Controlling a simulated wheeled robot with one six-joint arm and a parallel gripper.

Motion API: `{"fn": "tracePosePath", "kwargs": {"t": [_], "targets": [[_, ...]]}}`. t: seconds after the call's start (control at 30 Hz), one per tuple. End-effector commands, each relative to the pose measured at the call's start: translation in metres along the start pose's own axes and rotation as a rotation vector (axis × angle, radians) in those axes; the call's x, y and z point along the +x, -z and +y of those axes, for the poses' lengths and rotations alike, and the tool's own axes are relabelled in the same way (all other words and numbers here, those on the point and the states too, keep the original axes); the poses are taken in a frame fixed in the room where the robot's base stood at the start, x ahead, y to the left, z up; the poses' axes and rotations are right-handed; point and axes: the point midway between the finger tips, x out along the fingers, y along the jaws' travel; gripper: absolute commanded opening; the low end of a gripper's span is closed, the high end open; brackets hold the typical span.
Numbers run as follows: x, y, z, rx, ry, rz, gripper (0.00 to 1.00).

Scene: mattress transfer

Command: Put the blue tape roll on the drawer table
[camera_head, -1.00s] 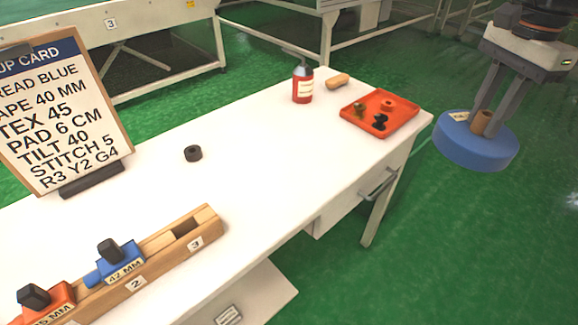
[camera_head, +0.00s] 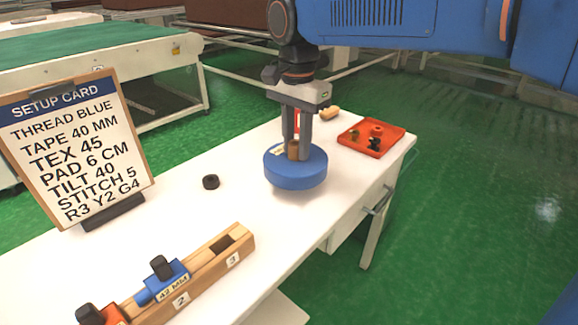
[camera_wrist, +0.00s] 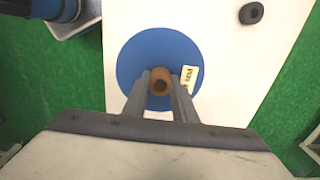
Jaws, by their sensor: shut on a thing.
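The blue tape roll (camera_head: 296,176) is a thick blue disc with a brown core and a small pale label. My gripper (camera_head: 293,150) is shut on the brown core at its middle. The roll is over the white drawer table (camera_head: 250,235), right of the middle; a shadow shows beneath it, and I cannot tell whether it touches the top. In the wrist view the blue roll (camera_wrist: 135,62) lies flat between me and the table (camera_wrist: 215,20), with the gripper fingers (camera_wrist: 160,85) on its core.
A small black ring (camera_head: 211,182) lies left of the roll. An orange tray (camera_head: 371,139) with small parts is at the right end. A wooden block rack (camera_head: 215,257) stands at the front, and a setup card (camera_head: 75,145) at the left. A red bottle is mostly hidden behind my gripper.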

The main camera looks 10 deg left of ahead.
Motion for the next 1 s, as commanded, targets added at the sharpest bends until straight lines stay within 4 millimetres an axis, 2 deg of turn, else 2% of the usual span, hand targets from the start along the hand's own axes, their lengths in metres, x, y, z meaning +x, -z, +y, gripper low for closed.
{"fn": "tracePosePath", "kwargs": {"t": [0.1, 0.33, 0.53, 0.93, 0.97, 1.0], "targets": [[0.014, 0.0, 0.0, 0.0, -0.001, 0.0, 0.0], [0.029, 0.0, 0.0, 0.0, 0.0, 0.0, 0.0], [0.053, 0.0, 0.0, 0.0, 0.0, 0.0, 0.0], [0.058, 0.0, 0.0, 0.0, 0.001, 0.0, 0.0], [0.058, 0.0, 0.0, 0.0, 0.001, 0.0, 0.32], [0.058, 0.0, 0.0, 0.0, 0.001, 0.0, 0.41]]}}
